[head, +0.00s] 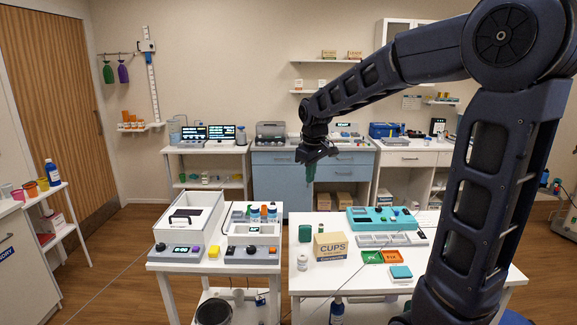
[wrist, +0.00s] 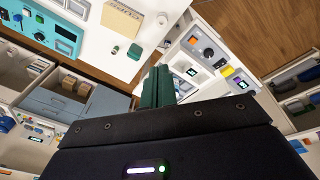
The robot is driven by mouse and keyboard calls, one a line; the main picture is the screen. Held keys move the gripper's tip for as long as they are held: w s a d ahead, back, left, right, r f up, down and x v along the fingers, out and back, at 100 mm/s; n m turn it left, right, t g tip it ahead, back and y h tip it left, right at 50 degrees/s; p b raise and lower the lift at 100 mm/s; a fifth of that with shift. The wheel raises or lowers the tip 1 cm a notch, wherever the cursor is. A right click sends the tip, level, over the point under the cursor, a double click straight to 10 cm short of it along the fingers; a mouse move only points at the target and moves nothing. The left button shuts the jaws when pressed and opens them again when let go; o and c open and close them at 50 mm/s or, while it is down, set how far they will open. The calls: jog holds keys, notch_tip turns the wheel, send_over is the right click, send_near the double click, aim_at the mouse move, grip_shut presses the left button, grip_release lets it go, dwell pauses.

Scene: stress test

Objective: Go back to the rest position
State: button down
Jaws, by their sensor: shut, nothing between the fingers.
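My gripper (head: 310,172) hangs from my raised arm in the head view, fingers pointing down, in the air over the gap between the two front tables. Its green fingers also show in the wrist view (wrist: 157,86), where they are pressed together with nothing between them. It touches no table or object. My dark arm reaches in from the right of the head view and covers part of the right table and the back counter.
The right white table (head: 318,302) bears a CUPS box (head: 330,247), a teal case (head: 365,218), and green and orange trays (head: 372,257). The left table (head: 172,266) bears a white box (head: 190,232) and devices with knobs (head: 252,251). Open floor (head: 125,265) lies at left.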

jog(key=s+d+m+t, duration=0.2)
jog(key=s+d+m, duration=0.7)
jog(key=s+d, duration=1.1)
jog(key=shift+s+d+f+m+t, duration=0.3)
jog(key=shift+d+f+m, duration=0.1)
jog(key=shift+d, duration=0.1)
jog(key=shift+r, duration=0.1)
